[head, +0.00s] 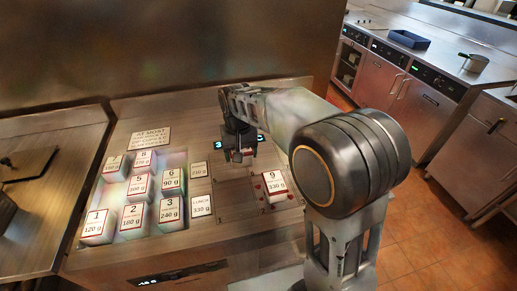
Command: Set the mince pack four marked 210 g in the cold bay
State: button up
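No pack with a readable 4 shows. A flat card reading about 210 g (198,170) lies on the counter, right of pack 6 (172,181). My gripper (240,154) points down over the back right of the counter, near small lit displays (219,145). A small pale and reddish patch shows at its fingertips, too small to tell whether it is a held pack. Pack 9, marked 330 g (276,184), sits on the right part of the counter, in front of my gripper. No bay is labelled readably as cold.
Packs 1 (96,226), 2 (133,220), 3 (170,212), 5 (140,188) and others stand at left. A lunch card marked 330 g (201,205) lies beside pack 3. A notice (150,139) is at the back.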

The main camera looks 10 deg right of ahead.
jog(key=w+d+f+p, duration=0.3)
jog(key=w+d+f, duration=0.1)
jog(key=w+d, duration=0.25)
send_over(262, 158)
jog(key=f, duration=0.5)
jog(key=shift+s+a, duration=0.15)
jog(key=shift+s, duration=0.1)
jog(key=shift+w+d+f+p, duration=0.2)
jog(key=shift+f+p, duration=0.1)
jog(key=shift+f, duration=1.6)
